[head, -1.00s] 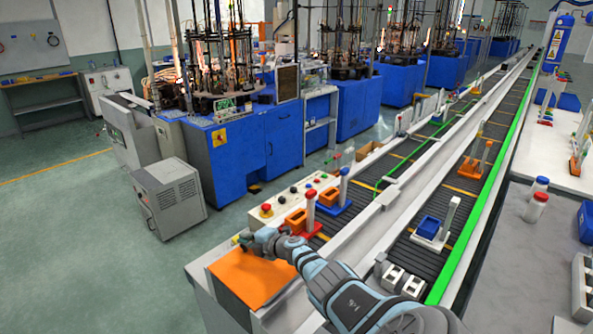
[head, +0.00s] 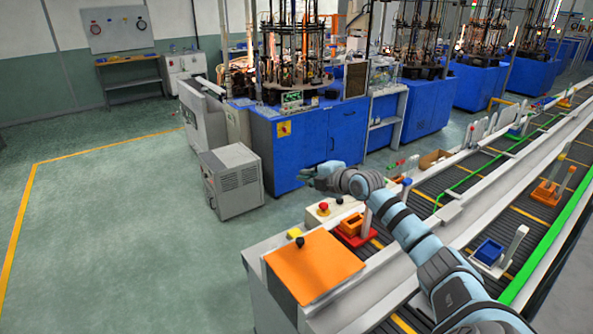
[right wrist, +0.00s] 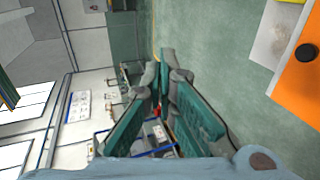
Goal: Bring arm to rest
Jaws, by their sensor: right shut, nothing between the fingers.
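My right arm comes in from the lower right of the head view. Its right gripper (head: 311,175) is raised in front of the blue machine (head: 310,140), above and beyond the conveyor's end. In the right wrist view its fingers (right wrist: 164,62) are together with nothing between them, over open floor. My left gripper is not in view.
An orange sheet (head: 318,268) lies on the conveyor's near end, beside a control panel with a red button (head: 323,208). Conveyors with small fixtures (head: 488,252) run to the right. A grey cabinet (head: 232,182) stands left. The green floor (head: 110,240) is clear.

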